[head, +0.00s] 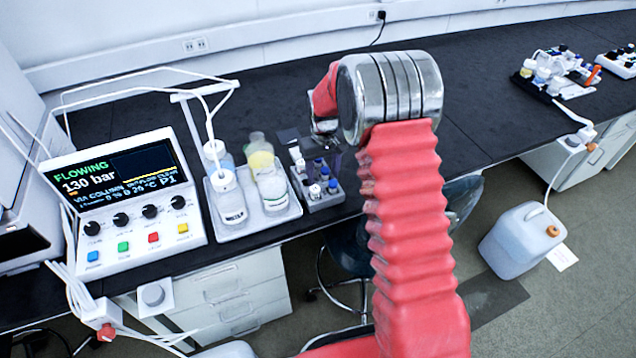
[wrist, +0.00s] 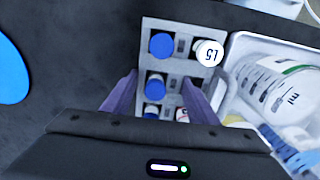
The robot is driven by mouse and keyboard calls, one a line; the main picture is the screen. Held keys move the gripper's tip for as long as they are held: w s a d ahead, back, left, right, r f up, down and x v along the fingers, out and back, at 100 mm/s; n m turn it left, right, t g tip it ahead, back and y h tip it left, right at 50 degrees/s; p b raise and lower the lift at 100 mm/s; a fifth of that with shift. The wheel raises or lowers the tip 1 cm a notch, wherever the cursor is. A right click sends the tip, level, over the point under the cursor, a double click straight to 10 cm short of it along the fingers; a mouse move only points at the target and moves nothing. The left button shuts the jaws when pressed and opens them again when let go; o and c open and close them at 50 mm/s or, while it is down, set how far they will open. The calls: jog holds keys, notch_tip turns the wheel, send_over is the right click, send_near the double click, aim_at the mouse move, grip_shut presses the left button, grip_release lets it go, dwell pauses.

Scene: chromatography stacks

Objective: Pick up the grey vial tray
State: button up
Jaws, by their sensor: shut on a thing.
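The grey vial tray (head: 326,199) stands on the dark bench near its front edge, right of the bottle tray. It holds several vials with blue and white caps. In the wrist view the vial tray (wrist: 179,23) fills the middle, with blue caps on its left side and a white cap marked "L5" at the right. My gripper (wrist: 160,95) has one purple finger on each side of the vial tray and is shut on it. In the head view my arm's wrist hides part of the gripper. I cannot tell whether the tray touches the bench.
A white tray with bottles (head: 236,214) stands close against the left of the vial tray. A control box reading "FLOWING" (head: 120,200) is further left. A jug (head: 520,240) stands on the floor.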

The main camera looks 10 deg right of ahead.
aim_at(323, 169)
jog(key=shift+c, duration=1.3)
jog(key=shift+r, duration=0.1)
notch_tip(323, 169, up, 10)
jog(key=shift+f, duration=0.1)
